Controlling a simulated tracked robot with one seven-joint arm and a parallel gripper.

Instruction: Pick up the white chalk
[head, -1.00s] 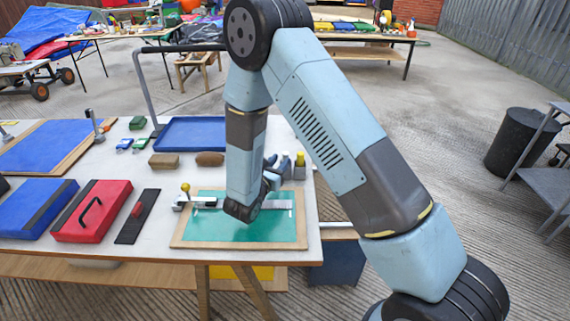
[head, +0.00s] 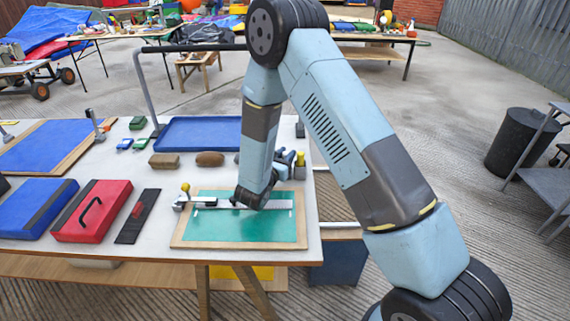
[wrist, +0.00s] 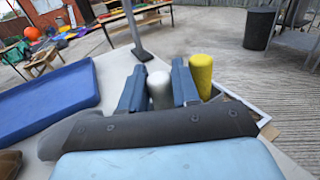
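The white chalk (wrist: 160,90) is a short, thick, round-topped stick standing upright in the wrist view. My gripper (wrist: 158,84) has its two blue-grey fingers apart, one on each side of the chalk. Whether either finger touches it is hard to tell. In the head view my gripper (head: 283,162) is low over the table, behind the green board, and the chalk is mostly hidden by the arm and fingers.
A green board (head: 255,228) with a metal ruler lies in front of my gripper. A blue tray (head: 200,133) and brown blocks (head: 164,160) are to the left. The table's right edge is close. A dark post (wrist: 140,50) stands behind the chalk.

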